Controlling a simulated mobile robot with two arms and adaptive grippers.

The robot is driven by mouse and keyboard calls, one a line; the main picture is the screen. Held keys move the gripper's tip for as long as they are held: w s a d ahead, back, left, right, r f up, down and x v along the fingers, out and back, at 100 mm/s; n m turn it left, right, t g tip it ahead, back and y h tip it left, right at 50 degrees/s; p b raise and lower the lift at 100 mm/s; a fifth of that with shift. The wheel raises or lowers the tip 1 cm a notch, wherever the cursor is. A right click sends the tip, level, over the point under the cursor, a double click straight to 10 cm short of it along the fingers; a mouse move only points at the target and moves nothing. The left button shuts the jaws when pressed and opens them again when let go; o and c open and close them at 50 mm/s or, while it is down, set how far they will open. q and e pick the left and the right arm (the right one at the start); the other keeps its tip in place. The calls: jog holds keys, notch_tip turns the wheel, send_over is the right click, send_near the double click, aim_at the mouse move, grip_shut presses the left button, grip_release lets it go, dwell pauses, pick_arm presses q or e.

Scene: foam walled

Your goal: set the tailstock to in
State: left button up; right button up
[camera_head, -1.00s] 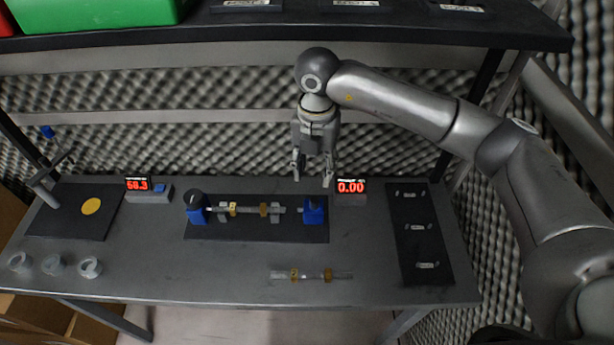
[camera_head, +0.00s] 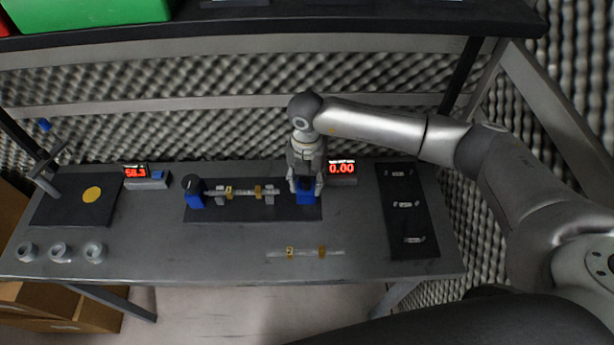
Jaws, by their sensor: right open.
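The tailstock (camera_head: 306,198) is the blue block at the right end of the dark fixture plate (camera_head: 250,213). A grey shaft (camera_head: 243,191) with yellowish bands lies along the fixture on small supports, between the tailstock and the blue headstock (camera_head: 194,191) at the left. My right gripper (camera_head: 305,190) points down at the tailstock, open, with its fingers on either side of the block's upper part. The fingers hide part of the tailstock. I cannot tell whether they touch it, or whether its tip meets the shaft end. My left gripper is not in view.
A second shaft (camera_head: 305,253) lies at the table's front. Displays stand behind the fixture at left (camera_head: 136,171) and right (camera_head: 341,169). A dark mat (camera_head: 407,222) with small parts lies right. Several grey rings (camera_head: 60,252) sit front left. A shelf (camera_head: 400,18) spans above.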

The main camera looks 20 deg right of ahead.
jog(key=shift+w, duration=0.1)
jog(key=shift+c, duration=0.4)
jog(key=shift+c, duration=1.3)
grip_shut()
jog(key=shift+w+a+f+b, duration=0.1)
jog(key=shift+w+a+b, duration=0.1)
jog(key=shift+a+b, duration=0.35)
jog(key=shift+w+a+f+b, duration=0.1)
jog(key=shift+w+a+b, duration=0.05)
jog(key=shift+a+b, duration=0.35)
jog(key=shift+a+r, duration=0.15)
jog(key=shift+a, duration=0.1)
jog(key=shift+o, duration=1.7)
grip_release()
